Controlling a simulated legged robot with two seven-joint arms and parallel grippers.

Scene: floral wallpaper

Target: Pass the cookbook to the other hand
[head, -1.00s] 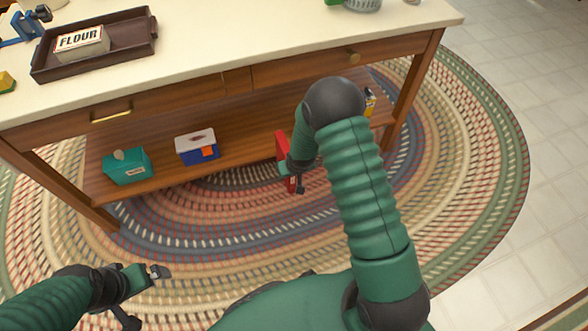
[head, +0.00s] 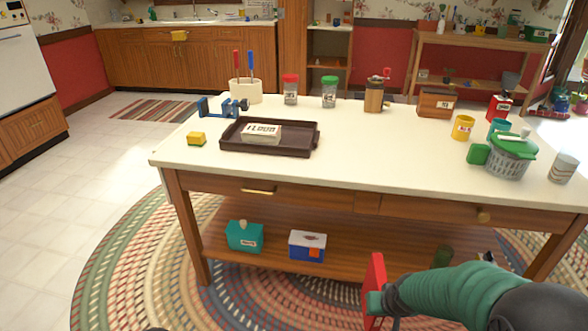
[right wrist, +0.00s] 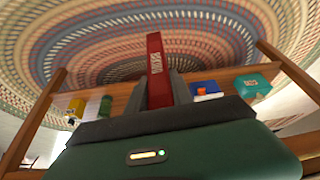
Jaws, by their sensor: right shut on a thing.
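The red cookbook (head: 375,283) stands upright in my right gripper, in front of the island's lower shelf. In the right wrist view the cookbook (right wrist: 155,55) shows its red spine with white lettering, between the two dark fingers of my right gripper (right wrist: 159,90). The right gripper is shut on it.
The island's cream top (head: 360,160) carries a dark tray (head: 228,137) with a flour box (head: 261,134), jars, cups and a green-lidded basket (head: 508,158). On its lower shelf (head: 270,260) stand a teal box (head: 244,236) and a blue-white box (head: 307,245). Floor is open at left.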

